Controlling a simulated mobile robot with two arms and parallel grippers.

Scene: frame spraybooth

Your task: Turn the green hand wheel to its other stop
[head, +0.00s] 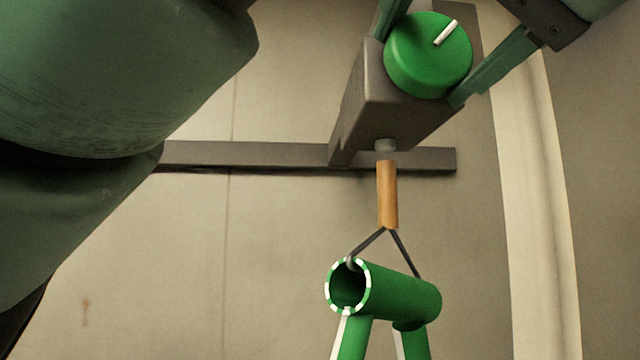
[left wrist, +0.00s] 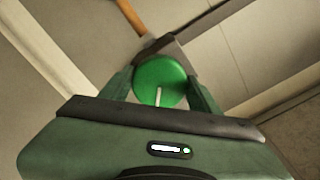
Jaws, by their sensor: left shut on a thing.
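The green hand wheel (head: 425,60) is a round knob with a white pointer mark on its face. It sits on a grey-brown box. In the head view the mark points to the upper right. My left gripper (head: 430,58) is shut on the wheel, with one finger on each side of its rim. The left wrist view also shows the wheel (left wrist: 158,78) between the two fingers, its white mark pointing down toward the gripper body. My right gripper is not in view.
The box (head: 385,110) is mounted on a dark horizontal bar (head: 250,156). Under it an orange-brown hanger (head: 387,195) with a dark wire hook carries a green tubular frame (head: 400,292). A pale curved strip (head: 535,180) runs down the right. The floor at lower left looks clear.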

